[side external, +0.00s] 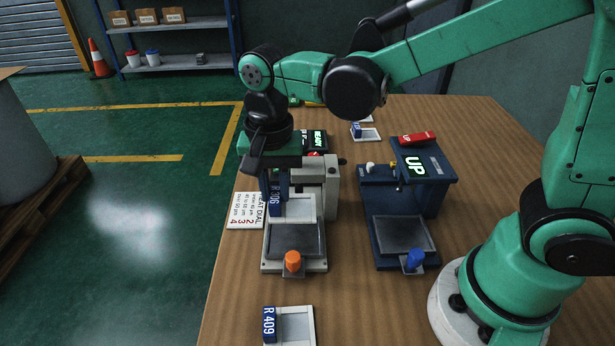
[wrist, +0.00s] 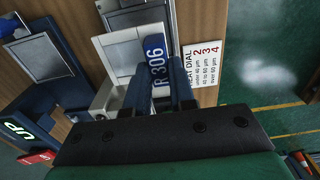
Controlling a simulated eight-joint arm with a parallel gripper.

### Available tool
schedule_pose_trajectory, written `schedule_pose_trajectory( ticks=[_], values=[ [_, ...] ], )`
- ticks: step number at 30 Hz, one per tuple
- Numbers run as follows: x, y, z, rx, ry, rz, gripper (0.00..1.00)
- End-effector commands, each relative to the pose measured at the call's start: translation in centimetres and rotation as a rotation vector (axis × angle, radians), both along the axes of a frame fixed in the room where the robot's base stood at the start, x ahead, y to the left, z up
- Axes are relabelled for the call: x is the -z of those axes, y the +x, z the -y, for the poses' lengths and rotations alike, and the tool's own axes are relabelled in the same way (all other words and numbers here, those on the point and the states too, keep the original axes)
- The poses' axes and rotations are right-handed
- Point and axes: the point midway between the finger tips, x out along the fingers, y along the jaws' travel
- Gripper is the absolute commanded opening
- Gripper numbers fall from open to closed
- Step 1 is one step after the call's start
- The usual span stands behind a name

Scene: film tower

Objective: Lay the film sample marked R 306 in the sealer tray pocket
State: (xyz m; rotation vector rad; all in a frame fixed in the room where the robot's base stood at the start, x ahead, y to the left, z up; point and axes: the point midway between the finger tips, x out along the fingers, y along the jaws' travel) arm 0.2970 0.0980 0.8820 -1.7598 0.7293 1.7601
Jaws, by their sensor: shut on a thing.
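The film sample marked R 306 (side external: 297,208) is a pale framed sheet with a dark blue label tab. My gripper (side external: 270,178) is shut on that tab; in the wrist view the tab (wrist: 157,55) sits between the two fingers (wrist: 158,78). The sample's frame (wrist: 117,52) extends to the left of the tab there. The pale sealer (side external: 328,190) has a READY display and a grey tray pocket (side external: 295,240) with an orange knob (side external: 292,261) in front. The sample overlaps the back of the tray; I cannot tell whether it touches it.
A blue machine (side external: 430,195) with an UP display and its own tray (side external: 402,234) stands to the right. Sample R 409 (side external: 295,325) lies at the front; another sample (side external: 366,133) lies at the back. A heat dial card (side external: 243,211) lies at the left table edge.

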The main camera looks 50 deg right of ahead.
Motion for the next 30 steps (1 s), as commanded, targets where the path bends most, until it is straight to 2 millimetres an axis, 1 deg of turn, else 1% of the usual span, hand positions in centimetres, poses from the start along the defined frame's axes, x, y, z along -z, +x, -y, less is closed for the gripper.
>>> schedule_pose_trajectory(
  ticks=[5,12,18,24,30],
  values=[
    [1.2,0.1,0.0,0.0,0.0,0.0,0.0],
    [3.5,0.1,0.0,0.0,0.0,0.0,0.0],
    [4.9,0.0,0.0,0.0,0.0,0.0,0.0],
    [5.4,0.0,0.0,0.0,0.0,0.0,0.0],
    [5.4,0.0,0.0,0.0,0.0,0.0,0.0]
  ],
)
